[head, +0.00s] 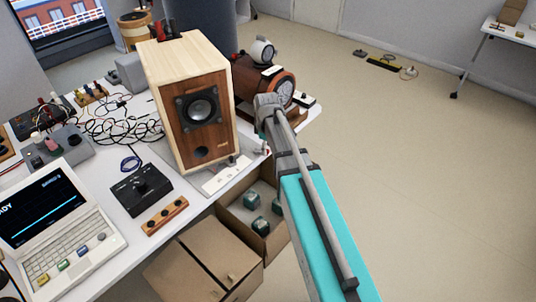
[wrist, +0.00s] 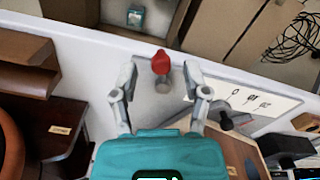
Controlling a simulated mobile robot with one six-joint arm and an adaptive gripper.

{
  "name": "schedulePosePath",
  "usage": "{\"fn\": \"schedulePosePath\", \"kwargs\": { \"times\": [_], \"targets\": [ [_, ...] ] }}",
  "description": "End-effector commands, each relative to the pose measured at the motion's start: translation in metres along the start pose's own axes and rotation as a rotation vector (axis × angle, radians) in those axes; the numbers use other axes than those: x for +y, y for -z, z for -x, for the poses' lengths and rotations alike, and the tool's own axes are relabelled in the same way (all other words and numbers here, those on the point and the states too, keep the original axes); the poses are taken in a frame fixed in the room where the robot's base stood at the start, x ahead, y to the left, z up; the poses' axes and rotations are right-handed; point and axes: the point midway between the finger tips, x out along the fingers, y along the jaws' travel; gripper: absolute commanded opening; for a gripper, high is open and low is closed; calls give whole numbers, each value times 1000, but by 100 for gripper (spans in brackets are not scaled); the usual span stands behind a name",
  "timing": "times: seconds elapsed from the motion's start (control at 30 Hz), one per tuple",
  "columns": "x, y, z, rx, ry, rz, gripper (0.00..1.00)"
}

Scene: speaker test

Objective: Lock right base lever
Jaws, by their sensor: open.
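A lever with a red knob (wrist: 162,62) on a short grey stem stands at the table's edge in the wrist view. My gripper (wrist: 160,76) is open, with one finger on each side of the red knob in the picture. Neither finger visibly touches it, and I cannot tell the depth exactly. A second lever with a dark knob (wrist: 225,120) stands to the right, outside the fingers. The pale base plate (wrist: 268,100) carries small dark markings. In the head view the wooden speaker (head: 195,100) stands upright by the base plate (head: 218,182); my arm hides most of my gripper there.
A cardboard box (head: 232,218) with several green blocks stands below the table edge. A closed carton (head: 195,270) is in front of it. A brown round device (head: 268,85) stands behind my arm. A black control box (head: 140,190) and laptop (head: 60,220) are left.

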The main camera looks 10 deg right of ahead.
Motion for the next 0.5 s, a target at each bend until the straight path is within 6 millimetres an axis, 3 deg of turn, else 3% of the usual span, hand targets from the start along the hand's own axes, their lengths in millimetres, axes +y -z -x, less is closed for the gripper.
{"fn": "schedulePosePath", "kwargs": {
  "times": [0.2, 0.5],
  "targets": [
    [0, 0, -14, 0, 0, 0, 60],
    [0, 0, -16, 0, 0, 0, 60]
  ]
}}
